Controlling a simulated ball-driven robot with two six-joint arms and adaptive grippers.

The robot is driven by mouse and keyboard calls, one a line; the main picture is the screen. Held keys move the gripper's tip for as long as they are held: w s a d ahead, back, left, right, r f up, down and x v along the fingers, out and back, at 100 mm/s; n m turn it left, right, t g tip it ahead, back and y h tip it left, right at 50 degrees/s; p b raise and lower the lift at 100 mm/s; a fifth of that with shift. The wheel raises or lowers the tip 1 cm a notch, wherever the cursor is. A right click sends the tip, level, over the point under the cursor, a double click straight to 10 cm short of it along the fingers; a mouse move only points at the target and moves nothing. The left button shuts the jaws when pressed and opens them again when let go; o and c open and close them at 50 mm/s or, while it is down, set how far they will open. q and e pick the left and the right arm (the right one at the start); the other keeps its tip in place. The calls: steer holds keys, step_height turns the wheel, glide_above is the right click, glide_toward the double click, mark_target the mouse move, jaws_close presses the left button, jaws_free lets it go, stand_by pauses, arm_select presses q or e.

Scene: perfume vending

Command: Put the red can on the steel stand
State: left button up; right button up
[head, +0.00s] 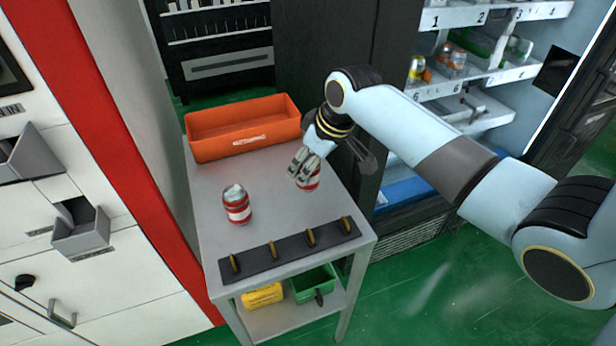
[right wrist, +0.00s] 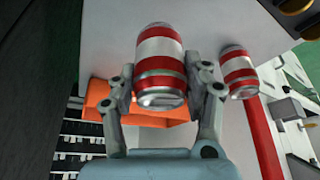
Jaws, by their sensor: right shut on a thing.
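My right gripper (head: 305,166) reaches over the grey steel stand (head: 272,205) from the right. It is shut on a red can (head: 313,184) with white bands; the fingers hide part of the can in the head view. In the right wrist view the held red can (right wrist: 160,62) sits between the two fingers (right wrist: 163,92). I cannot tell whether it touches the stand's top. A second red-and-white can (head: 237,208) stands upright on the stand, left of the gripper, and shows beside the held one in the right wrist view (right wrist: 239,72). My left gripper is out of view.
An orange bin (head: 240,145) sits at the back of the stand. A dark strip with several brass pegs (head: 290,248) lies along its front edge. A yellow item (head: 262,295) and a green bin (head: 314,284) are on the lower shelf. Vending shelves (head: 470,65) stand behind right.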

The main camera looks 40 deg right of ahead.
steer(key=shift+f, duration=1.95)
steer(key=o, duration=1.3)
steer(key=shift+f, duration=0.1)
steer(key=p+v, duration=0.1)
steer(key=v, duration=1.1)
